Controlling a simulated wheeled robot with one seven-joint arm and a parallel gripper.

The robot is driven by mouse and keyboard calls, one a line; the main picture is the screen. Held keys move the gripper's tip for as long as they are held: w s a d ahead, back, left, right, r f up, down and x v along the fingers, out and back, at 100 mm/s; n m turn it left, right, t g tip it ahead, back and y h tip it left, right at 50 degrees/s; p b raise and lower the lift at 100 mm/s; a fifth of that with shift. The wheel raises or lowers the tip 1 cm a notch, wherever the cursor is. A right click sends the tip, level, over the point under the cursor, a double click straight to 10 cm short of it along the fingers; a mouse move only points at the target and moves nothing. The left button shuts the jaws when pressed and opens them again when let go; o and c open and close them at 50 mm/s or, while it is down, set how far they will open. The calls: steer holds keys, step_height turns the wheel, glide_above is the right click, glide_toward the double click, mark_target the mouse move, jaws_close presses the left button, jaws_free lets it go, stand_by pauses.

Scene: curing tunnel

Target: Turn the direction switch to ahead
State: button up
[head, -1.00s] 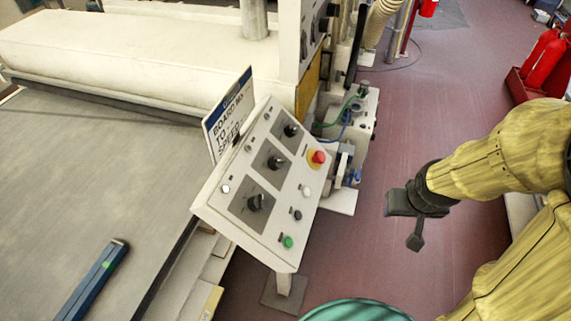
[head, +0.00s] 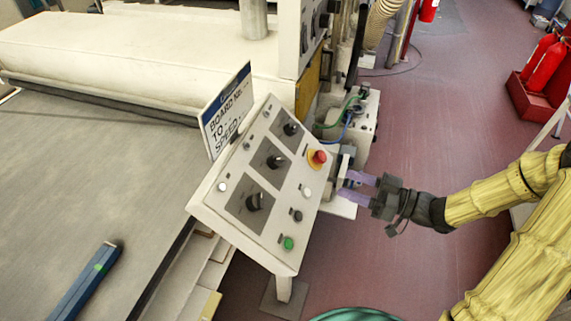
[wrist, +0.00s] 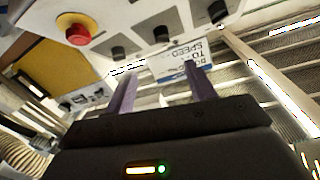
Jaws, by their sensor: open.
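A tilted white control panel (head: 236,218) carries three black rotary switches on dark plates: an upper one (head: 291,129), a middle one (head: 275,161) and a lower one (head: 257,201). The labels are too small to read, so I cannot tell which is the direction switch or where it points. My gripper (head: 348,187) is open and empty, right of the panel, its purple fingers pointing toward it. In the wrist view my gripper (wrist: 158,72) shows two separated fingers, with knobs (wrist: 161,34) on the panel beyond. It touches no switch.
A red mushroom button (head: 319,157) sits on the panel's right side, near my fingers. White, black and green buttons (head: 288,243) run below it. A board sign (head: 227,110) stands behind the panel. Red extinguishers (head: 545,66) stand far right. The floor between is clear.

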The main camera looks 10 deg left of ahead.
steer(key=shift+s+r, duration=0.1)
steer(key=p, duration=0.4)
glide_toward(280, 162)
steer(key=a, duration=0.3)
steer(key=w+a, duration=0.1)
steer(key=a, duration=0.4)
steer(key=shift+w+a, duration=0.3)
steer(key=shift+w, duration=0.05)
steer(key=c, duration=1)
